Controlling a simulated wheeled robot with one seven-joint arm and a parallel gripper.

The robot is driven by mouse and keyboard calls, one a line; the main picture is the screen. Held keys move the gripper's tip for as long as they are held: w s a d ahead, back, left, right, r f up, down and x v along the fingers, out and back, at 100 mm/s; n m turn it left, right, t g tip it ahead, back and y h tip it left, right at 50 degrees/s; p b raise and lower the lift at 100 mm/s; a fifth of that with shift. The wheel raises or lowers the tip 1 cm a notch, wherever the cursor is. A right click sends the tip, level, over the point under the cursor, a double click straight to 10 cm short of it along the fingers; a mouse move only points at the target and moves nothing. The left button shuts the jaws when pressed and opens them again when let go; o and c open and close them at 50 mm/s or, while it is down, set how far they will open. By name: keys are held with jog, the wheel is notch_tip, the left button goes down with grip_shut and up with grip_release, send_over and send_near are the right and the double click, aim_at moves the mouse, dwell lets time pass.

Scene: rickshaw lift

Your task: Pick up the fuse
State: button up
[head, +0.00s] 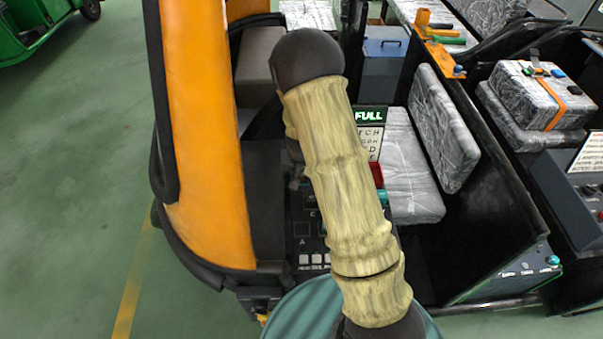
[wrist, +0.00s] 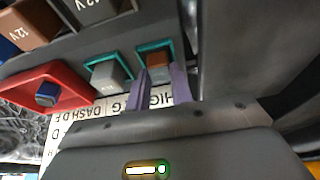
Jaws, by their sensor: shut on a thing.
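In the wrist view a small brown fuse (wrist: 159,62) sits in a teal-rimmed socket (wrist: 143,46) on a dark panel. My gripper (wrist: 161,76) has its two purple fingers on either side of the brown fuse and is shut on it. The fuse still appears within the socket's rim; its lower part is hidden. In the head view my arm covers the gripper and the fuse.
Beside the fuse, a grey block (wrist: 107,77) sits in another teal socket, and a blue piece (wrist: 46,95) sits in a red holder (wrist: 72,78). A lettered label lies below. Orange bodywork (head: 210,130) and a wrapped seat (head: 410,175) flank the panel.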

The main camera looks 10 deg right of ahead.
aim_at(301, 174)
notch_tip(301, 174, up, 9)
jog(key=shift+r, duration=0.2)
dwell(0.7)
